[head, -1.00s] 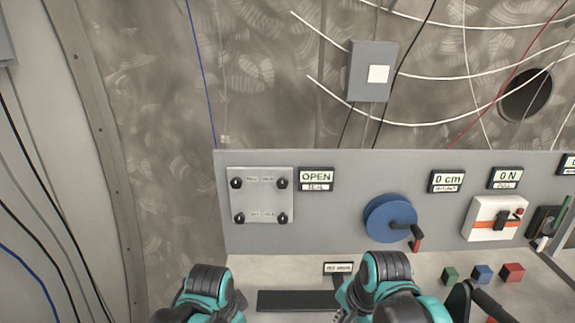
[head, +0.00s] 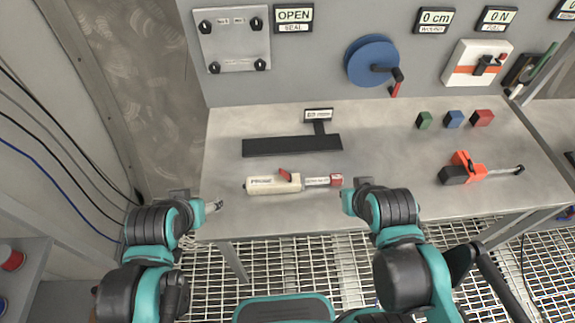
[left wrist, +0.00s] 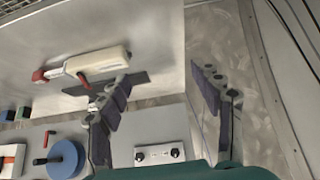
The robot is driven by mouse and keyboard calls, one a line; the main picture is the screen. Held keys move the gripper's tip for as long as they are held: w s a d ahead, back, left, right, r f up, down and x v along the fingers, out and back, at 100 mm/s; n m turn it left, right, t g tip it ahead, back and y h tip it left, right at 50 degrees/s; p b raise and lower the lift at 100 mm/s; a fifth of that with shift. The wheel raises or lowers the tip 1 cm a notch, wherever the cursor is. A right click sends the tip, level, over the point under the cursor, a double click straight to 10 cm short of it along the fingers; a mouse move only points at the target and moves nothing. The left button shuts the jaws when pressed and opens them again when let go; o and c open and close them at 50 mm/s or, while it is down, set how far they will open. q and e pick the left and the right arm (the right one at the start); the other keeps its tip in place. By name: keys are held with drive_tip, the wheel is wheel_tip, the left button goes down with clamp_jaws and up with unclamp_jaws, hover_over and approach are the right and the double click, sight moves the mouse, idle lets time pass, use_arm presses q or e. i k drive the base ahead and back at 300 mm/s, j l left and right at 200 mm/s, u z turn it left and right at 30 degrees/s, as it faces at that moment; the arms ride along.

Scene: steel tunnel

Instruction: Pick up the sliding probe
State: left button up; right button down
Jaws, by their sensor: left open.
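The sliding probe (head: 272,185) is a cream-white cylinder with a red lever on top, a grey rod and a red tip at its right end. It lies on the bench near the front edge, tip pointing right. It also shows in the left wrist view (left wrist: 105,65), lying beyond my fingers. My left gripper (head: 214,207) is left of the probe's cream end, apart from it. In the left wrist view its two fingers (left wrist: 160,97) are spread and hold nothing. My right gripper (head: 350,198) is just right of the red tip; its fingers are mostly hidden by the wrist.
A black flat holder (head: 292,146) lies behind the probe. An orange and black tool (head: 463,170) and small coloured blocks (head: 453,119) are on the right. A grey panel with a blue reel (head: 371,62) stands behind.

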sight(256, 186)
drive_tip(key=i+l+u, duration=0.1)
drive_tip(key=l, duration=1.55)
drive_tip(key=i+u, duration=0.05)
